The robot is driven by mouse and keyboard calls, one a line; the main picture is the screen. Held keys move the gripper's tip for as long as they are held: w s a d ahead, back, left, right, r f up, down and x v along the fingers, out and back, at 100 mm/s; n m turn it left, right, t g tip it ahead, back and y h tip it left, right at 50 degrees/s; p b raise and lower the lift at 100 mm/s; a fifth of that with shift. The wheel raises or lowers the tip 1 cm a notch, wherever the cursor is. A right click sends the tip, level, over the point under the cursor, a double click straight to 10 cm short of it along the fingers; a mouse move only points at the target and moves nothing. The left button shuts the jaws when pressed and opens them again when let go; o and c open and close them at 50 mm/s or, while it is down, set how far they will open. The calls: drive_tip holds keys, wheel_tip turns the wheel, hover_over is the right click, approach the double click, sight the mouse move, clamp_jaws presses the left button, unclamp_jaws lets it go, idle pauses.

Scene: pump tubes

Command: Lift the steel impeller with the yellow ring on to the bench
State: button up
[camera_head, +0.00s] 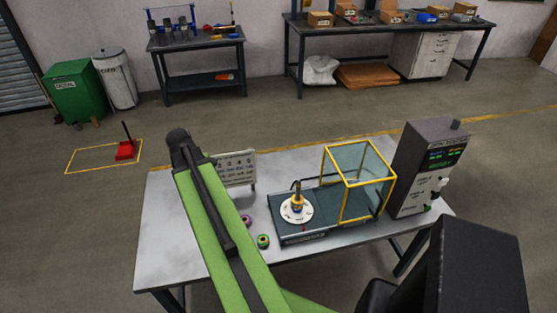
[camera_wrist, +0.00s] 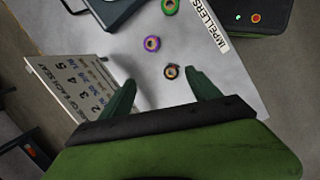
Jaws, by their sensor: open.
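In the wrist view my gripper (camera_wrist: 160,77) is open, its two green fingers apart and nothing held between them. A small dark ring-shaped part with an orange-yellow ring (camera_wrist: 171,72) lies on the white bench (camera_wrist: 225,85), between the fingertips in the picture and nearer the right one. Its steel cannot be made out, and I cannot tell the height gap. My arm hides it in the head view. A purple-ringed part (camera_wrist: 152,43) and a green-ringed part (camera_wrist: 169,6) lie farther up; they also show on the bench (camera_head: 180,250) in the head view.
A numbered board (camera_wrist: 75,80) stands close to the left finger. On the bench, a dark rig (camera_head: 318,222) carries a white disc with a yellowish centre (camera_head: 297,203) beside a yellow-framed guard (camera_head: 360,180). A grey control box (camera_head: 428,165) stands at right. An IMPELLERS label (camera_wrist: 209,24) lies along the bench.

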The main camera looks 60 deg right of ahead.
drive_tip(key=s+d+r+n+g+p, duration=0.1)
drive_tip(key=s+d+r, duration=0.2)
drive_tip(key=s+d, duration=0.75)
drive_tip(key=g, duration=0.1)
approach(295, 198)
drive_tip(key=shift+n, duration=0.4)
drive_tip(key=b+x, duration=0.8)
drive_tip(key=b, duration=0.6)
drive_tip(key=shift+s+a, duration=0.2)
drive_tip(key=shift+s+d+f+b, duration=0.1)
drive_tip(key=shift+s+f+b, duration=0.25)
drive_tip(key=shift+b, duration=0.3)
drive_tip(key=shift+w, duration=0.1)
clamp_jaws()
drive_tip(key=shift+r+p, duration=0.65)
drive_tip(key=shift+p, duration=0.05)
